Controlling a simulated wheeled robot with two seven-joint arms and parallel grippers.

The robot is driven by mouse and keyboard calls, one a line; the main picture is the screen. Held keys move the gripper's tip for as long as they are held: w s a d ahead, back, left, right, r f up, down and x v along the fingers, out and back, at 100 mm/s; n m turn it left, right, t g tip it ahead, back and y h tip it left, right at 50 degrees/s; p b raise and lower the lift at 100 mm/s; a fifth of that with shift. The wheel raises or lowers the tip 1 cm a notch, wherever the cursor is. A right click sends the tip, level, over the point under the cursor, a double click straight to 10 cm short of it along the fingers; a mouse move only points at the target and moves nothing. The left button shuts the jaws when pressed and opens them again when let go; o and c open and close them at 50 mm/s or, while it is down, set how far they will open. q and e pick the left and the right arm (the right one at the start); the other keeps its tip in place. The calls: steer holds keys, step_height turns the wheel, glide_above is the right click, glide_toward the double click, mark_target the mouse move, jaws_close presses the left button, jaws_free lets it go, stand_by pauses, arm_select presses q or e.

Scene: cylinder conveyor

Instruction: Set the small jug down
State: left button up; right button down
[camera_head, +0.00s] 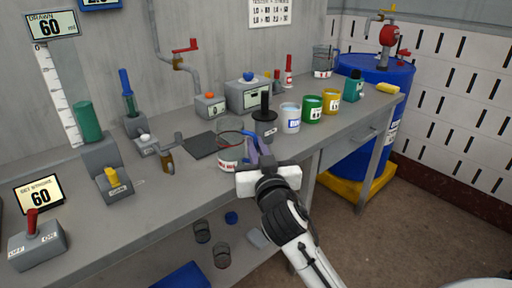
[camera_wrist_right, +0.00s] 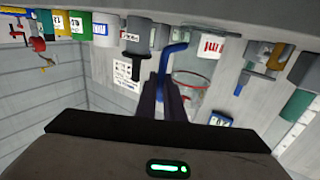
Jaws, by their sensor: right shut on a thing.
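The small jug (camera_head: 229,154) is clear, with a red rim, a red and white label and a blue handle. It is upright near the front of the bench (camera_head: 150,205), and I cannot tell whether its base touches the bench top. My right gripper (camera_head: 252,152) is shut on the handle, at the jug's right side. In the right wrist view the picture is turned over; the blue handle (camera_wrist_right: 171,62) runs between my dark fingers (camera_wrist_right: 165,100), beside the label (camera_wrist_right: 210,47). My left gripper is out of view.
A dark square pad (camera_head: 199,145) lies just left of the jug. A grey lidded pot (camera_head: 265,127) stands close behind, with white, green and yellow tins to its right. A brass tap (camera_head: 168,163) and a green cylinder (camera_head: 88,121) are left.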

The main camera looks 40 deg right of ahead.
steer(key=shift+f, duration=0.2)
steer(key=c, duration=1.9)
jaws_free()
steer(key=shift+o, duration=0.2)
steer(key=shift+r, duration=0.15)
steer(key=shift+r, duration=0.1)
steer(key=v, duration=0.7)
steer(key=s+a+f+n+g+y, duration=0.1)
steer(key=s+a+f+n+y, duration=0.2)
steer(key=f, duration=0.6)
steer(key=a+f+n+g+y, duration=0.1)
steer(key=a+f+g+y, duration=0.1)
steer(key=a+f, duration=0.45)
steer(key=s+a+f+n+g+y, duration=0.1)
steer(key=s+a+f, duration=0.3)
steer(key=s+f, duration=0.4)
steer(key=s+a+f+n+g+y, duration=0.2)
steer(key=s+f, duration=0.6)
steer(key=f, duration=0.4)
steer(key=shift+a+f+g+y+b, duration=0.35)
steer(key=shift+a+g+y, duration=0.5)
steer(key=shift+y, duration=0.25)
